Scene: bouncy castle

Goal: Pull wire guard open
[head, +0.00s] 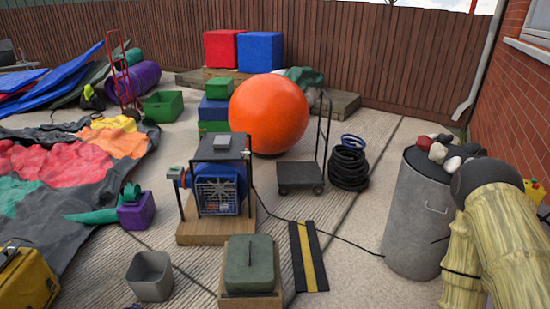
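A pale wire guard (217,196) sits across the front of a blue blower (232,172). The blower stands inside a dark frame on a wooden base (213,233), near the middle of the head view. The guard looks flush against the blower's front face, facing me. Its hinge side and any latch are too small to make out. My arm, tan with a dark round joint, shows at the lower right, well apart from the blower. My gripper is not in view.
A green canister (250,262) on a wooden block and a grey bin (150,275) stand in front of the blower. A black-and-yellow cable ramp (308,256) lies right of them. A metal drum (417,218) stands farther right. A flat trolley (300,177) is behind right.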

